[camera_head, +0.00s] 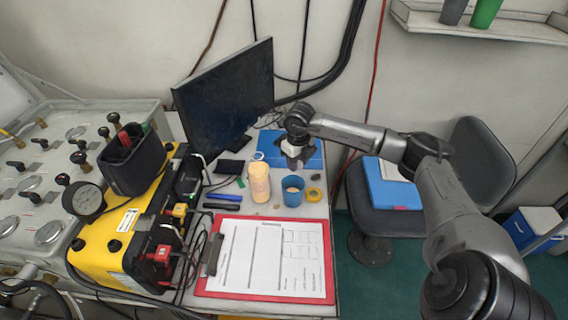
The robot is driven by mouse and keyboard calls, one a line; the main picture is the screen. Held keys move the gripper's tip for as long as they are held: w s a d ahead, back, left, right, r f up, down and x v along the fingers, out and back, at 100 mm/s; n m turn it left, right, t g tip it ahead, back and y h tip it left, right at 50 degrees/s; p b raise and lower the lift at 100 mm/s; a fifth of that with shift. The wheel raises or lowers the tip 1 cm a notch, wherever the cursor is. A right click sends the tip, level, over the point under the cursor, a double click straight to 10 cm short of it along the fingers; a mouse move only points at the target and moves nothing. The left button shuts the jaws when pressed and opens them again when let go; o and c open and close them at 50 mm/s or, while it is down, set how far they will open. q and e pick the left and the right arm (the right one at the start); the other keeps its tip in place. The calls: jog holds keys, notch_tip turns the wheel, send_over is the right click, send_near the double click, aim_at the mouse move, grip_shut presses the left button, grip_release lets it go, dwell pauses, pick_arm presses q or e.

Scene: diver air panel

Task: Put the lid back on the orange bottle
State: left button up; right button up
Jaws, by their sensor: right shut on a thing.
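The orange bottle (259,182), pale orange in this light, stands upright on the desk between the monitor and a blue cup. Its top is pale, and I cannot make out a lid on it. My right gripper (292,163) points down behind and to the right of the bottle, above a blue flat item. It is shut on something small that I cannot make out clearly. It is apart from the bottle. I do not see the lid lying loose on the desk. My left gripper is not in view.
The blue cup (293,191) and an orange tape roll (314,194) stand right of the bottle. A monitor (226,95) rises behind left. Markers (223,197) lie at left, and a red clipboard (268,298) fills the front. The blue flat item (313,158) lies at the back.

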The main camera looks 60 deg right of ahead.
jog(key=shift+s+d+r, duration=0.15)
jog(key=shift+s+r, duration=0.4)
jog(key=shift+s, duration=0.25)
jog(key=shift+s+d+r, duration=0.15)
jog(key=shift+s+r, duration=0.35)
jog(key=shift+s, duration=0.35)
jog(key=shift+s+d+r, duration=0.15)
jog(key=shift+s+r, duration=0.4)
jog(key=shift+s, duration=0.25)
jog(key=shift+a+r, duration=0.1)
